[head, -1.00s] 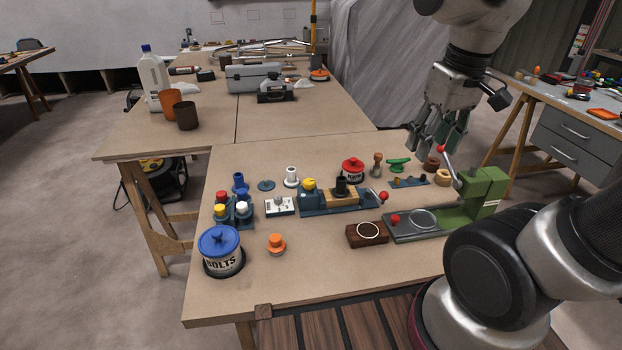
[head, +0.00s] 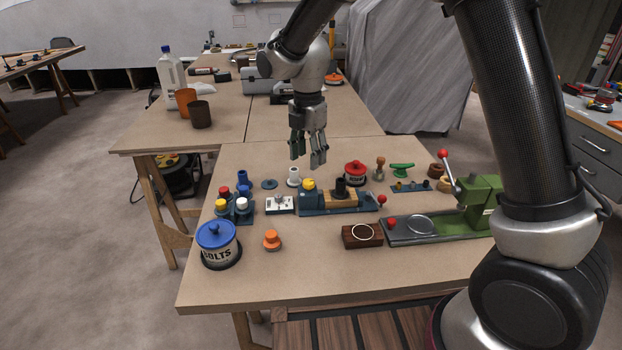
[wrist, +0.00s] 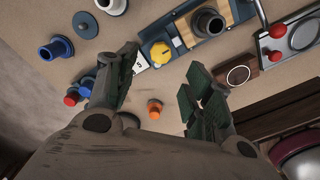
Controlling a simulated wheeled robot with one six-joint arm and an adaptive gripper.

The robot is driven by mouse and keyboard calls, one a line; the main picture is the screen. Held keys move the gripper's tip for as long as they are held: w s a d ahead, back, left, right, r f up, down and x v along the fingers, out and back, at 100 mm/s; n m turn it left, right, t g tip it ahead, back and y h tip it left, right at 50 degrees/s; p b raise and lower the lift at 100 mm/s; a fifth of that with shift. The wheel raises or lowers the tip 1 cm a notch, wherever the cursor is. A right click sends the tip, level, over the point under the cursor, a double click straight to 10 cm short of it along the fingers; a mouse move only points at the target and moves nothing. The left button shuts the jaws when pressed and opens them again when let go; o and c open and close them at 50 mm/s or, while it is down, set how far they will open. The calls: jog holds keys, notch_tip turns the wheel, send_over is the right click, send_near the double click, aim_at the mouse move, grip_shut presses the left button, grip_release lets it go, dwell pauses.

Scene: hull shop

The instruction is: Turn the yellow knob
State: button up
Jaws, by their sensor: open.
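The yellow knob (head: 308,184) sits at the left end of a blue fixture (head: 340,208) on the workbench. In the wrist view the yellow knob (wrist: 160,52) shows a dark pointer mark on its top, with the blue fixture beside it. My gripper (head: 308,162) points down above the bench, over the area behind the knob, and looks apart from it. In the wrist view my gripper's (wrist: 163,75) fingers are spread and empty, with the knob seen in the gap between them.
The green press (head: 478,205) is at right.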

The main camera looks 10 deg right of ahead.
aim_at(308, 181)
jog(key=shift+f+n, duration=0.2)
jog(key=shift+n, duration=0.1)
notch_tip(308, 181, down, 7)
jog(key=shift+f, duration=0.2)
jog(key=c, duration=1.1)
